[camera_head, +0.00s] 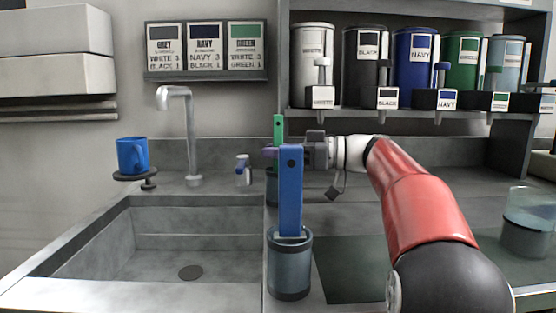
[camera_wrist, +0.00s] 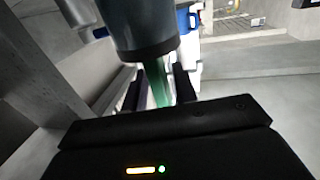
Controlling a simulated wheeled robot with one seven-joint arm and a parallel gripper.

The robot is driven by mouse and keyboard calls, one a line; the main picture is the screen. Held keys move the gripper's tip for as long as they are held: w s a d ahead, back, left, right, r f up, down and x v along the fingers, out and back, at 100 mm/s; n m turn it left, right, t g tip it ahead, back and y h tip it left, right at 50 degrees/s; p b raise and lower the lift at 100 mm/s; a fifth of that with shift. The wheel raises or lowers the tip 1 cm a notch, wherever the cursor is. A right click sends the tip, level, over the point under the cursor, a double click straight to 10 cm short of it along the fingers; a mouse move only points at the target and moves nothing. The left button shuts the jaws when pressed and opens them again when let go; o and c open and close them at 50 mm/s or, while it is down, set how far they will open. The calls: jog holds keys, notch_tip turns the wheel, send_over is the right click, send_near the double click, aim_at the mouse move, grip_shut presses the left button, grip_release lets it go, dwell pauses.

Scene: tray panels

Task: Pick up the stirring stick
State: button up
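A green stirring stick (camera_head: 278,130) stands upright in a rear cup (camera_head: 271,186), which is mostly hidden behind a blue stirring stick (camera_head: 290,190). The blue stick stands in a nearer grey-blue cup (camera_head: 289,268). My gripper (camera_head: 285,154) is level with the green stick and partly hidden by the blue one. In the wrist view, the green stick (camera_wrist: 157,84) lies between my two fingers, with a cup (camera_wrist: 142,32) beyond it. My fingers (camera_wrist: 158,90) look apart, with narrow gaps beside the stick.
A sink (camera_head: 160,250) with a tap (camera_head: 180,120) is at the left. A blue mug (camera_head: 132,155) sits on a small round stand. Paint canisters (camera_head: 415,62) line a shelf at the back right. A clear container (camera_head: 528,222) stands at the far right. A dark mat (camera_head: 350,275) lies right of the cups.

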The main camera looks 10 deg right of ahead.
grip_shut()
jog(key=shift+r, duration=0.15)
